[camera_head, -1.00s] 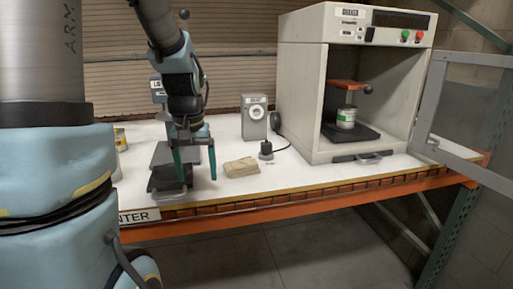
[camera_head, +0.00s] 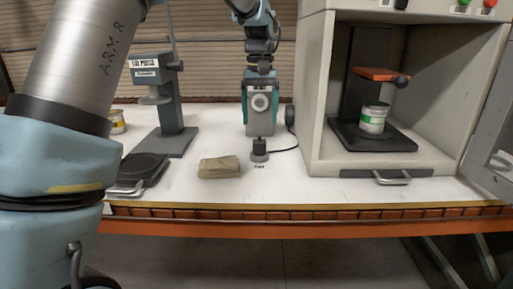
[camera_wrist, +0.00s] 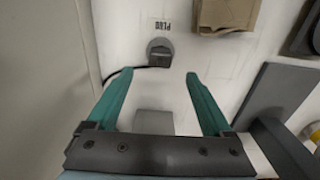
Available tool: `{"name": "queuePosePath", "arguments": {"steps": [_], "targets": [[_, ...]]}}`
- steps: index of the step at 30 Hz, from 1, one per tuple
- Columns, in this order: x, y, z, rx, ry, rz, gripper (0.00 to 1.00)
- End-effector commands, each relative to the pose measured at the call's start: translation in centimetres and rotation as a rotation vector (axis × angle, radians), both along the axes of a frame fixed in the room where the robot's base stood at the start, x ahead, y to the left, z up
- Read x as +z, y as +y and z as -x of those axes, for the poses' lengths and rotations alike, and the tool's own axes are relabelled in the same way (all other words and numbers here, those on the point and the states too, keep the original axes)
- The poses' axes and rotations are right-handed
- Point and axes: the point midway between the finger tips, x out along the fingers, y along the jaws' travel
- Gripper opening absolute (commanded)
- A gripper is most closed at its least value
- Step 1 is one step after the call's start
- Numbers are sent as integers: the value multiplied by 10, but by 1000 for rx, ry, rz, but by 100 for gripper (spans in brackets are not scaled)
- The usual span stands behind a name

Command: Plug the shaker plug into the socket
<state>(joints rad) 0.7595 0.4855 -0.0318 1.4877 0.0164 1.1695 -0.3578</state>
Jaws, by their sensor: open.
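The shaker plug (camera_head: 259,151) is a small dark upright piece with a round base. It stands on the white bench by a printed label, and its black cable runs right toward the shaker. The socket (camera_head: 260,102) is a round white face on a grey box behind the plug. My gripper (camera_wrist: 158,80) is open and empty, with two teal fingers spread. In the head view it hangs at the socket box, behind the plug. In the wrist view the plug (camera_wrist: 160,52) lies beyond the fingertips, roughly centred between them and apart from both.
The shaker cabinet (camera_head: 318,110) stands at right with its door open and a can (camera_head: 373,118) inside. A tan folded packet (camera_head: 220,167) lies left of the plug. The bench front edge is clear.

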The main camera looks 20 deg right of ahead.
Motion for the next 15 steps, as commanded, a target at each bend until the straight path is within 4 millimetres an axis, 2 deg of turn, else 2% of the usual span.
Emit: {"name": "queuePosePath", "arguments": {"steps": [4,11,15], "targets": [[-23,1,0,0,3,-3,85],[-40,1,-1,1,1,0,85],[-58,1,-2,1,3,-3,85]]}}
